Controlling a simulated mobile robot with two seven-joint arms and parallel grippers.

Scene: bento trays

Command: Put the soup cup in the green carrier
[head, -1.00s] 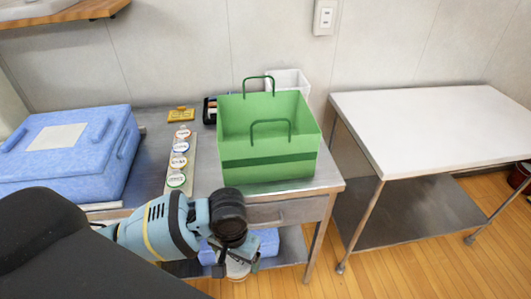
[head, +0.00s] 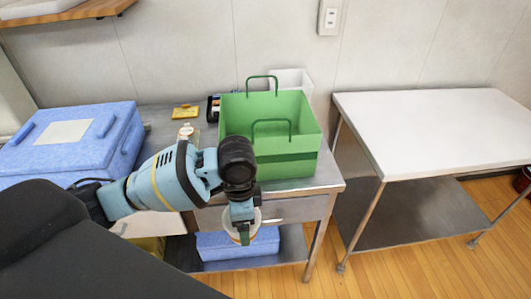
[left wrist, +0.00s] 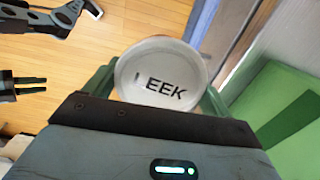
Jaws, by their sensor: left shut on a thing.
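The soup cup (left wrist: 160,72) is round and white, with LEEK in dark letters on its top, in the left wrist view. My left gripper (head: 243,227) is shut on it, with a finger on each side. In the head view the gripper partly hides the cup. The green carrier (head: 290,166) stands on the metal table, open at the top, with two thin handles. The held cup is in front of the carrier, outside it and near the table's front edge. The carrier also shows at the right of the left wrist view (left wrist: 295,120). Dark parts, probably of my right arm, show at that view's left; its jaw state is unclear.
A blue lidded box (head: 60,140) stands left of the carrier. A yellow card (head: 185,112) and a white container (head: 290,79) are behind. A white-topped table (head: 430,130) at the right is bare. A blue item (head: 235,246) lies on the lower shelf.

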